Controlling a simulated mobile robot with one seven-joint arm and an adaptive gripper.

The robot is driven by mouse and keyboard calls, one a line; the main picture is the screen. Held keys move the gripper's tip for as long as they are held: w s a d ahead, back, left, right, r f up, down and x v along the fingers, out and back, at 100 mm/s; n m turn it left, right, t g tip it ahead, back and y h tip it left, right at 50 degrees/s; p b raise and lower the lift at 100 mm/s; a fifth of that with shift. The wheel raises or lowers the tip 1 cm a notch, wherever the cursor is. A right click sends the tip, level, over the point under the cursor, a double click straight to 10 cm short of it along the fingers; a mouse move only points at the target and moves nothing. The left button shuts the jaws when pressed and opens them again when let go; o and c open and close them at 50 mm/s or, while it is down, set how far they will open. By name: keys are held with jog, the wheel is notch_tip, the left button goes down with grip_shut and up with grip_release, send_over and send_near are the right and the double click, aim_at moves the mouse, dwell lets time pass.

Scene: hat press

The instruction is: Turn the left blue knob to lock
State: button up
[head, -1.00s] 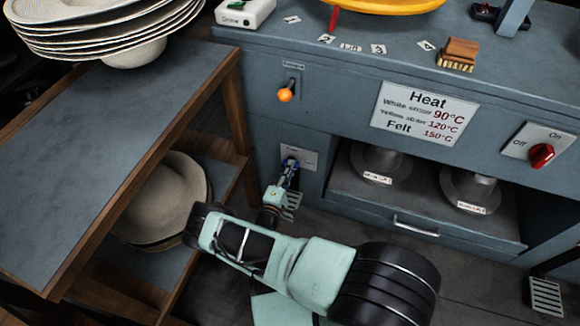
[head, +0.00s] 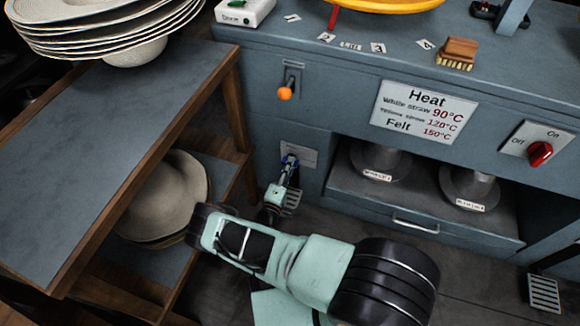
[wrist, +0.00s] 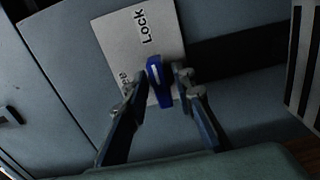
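The left blue knob (wrist: 158,82) is on a pale plate (wrist: 120,45) lettered LOCK, on the blue-grey cabinet. A second word at the plate's lower left is partly hidden. The knob is narrow, has a white mark and stands near upright in the wrist view, leaning slightly. My gripper (wrist: 160,88) has one finger on each side of it. A small gap shows at the left finger; the right fingertip is very close, and I cannot tell if it touches. In the head view my gripper (head: 286,172) covers most of the knob, below the plate's top edge (head: 300,152).
An orange-tipped lever (head: 285,93) is above the plate. A red knob (head: 540,153) is at the far right. A wooden shelf (head: 232,95) with hats stands close on the left. An open bay with metal forms (head: 470,185) is to the right.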

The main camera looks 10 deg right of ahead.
jog(key=shift+o, duration=0.2)
jog(key=shift+s, duration=0.1)
jog(key=v, duration=0.7)
jog(key=shift+s+a, duration=0.1)
dwell(0.3)
